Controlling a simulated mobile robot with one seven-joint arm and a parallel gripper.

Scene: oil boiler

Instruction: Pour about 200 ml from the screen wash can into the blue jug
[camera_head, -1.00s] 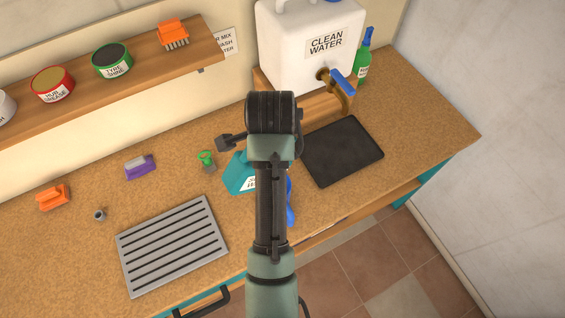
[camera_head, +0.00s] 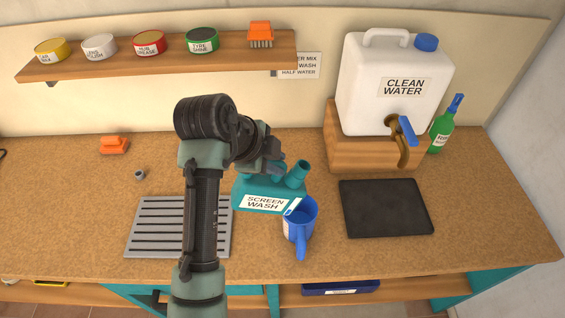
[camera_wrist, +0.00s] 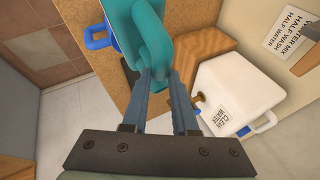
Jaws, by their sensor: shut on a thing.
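The teal screen wash can (camera_head: 258,198) stands near the middle of the bench in the head view, roughly upright, with its spout (camera_head: 297,174) leaning up to the right. I cannot tell whether its base touches the bench. My gripper (camera_wrist: 160,76) is shut on the can's handle (camera_wrist: 152,45) in the wrist view; my wrist partly hides the grip in the head view. The blue jug (camera_head: 299,226) stands just right of and in front of the can, its handle toward the camera. Part of the jug (camera_wrist: 96,40) shows beside the can in the wrist view. The liquid level is not visible.
A white clean water container (camera_head: 392,75) with a brass tap stands on a wooden block at the back right. A black mat (camera_head: 386,208) lies right of the jug. A grey slatted grate (camera_head: 155,226) lies left. A shelf (camera_head: 160,57) with several tins hangs above.

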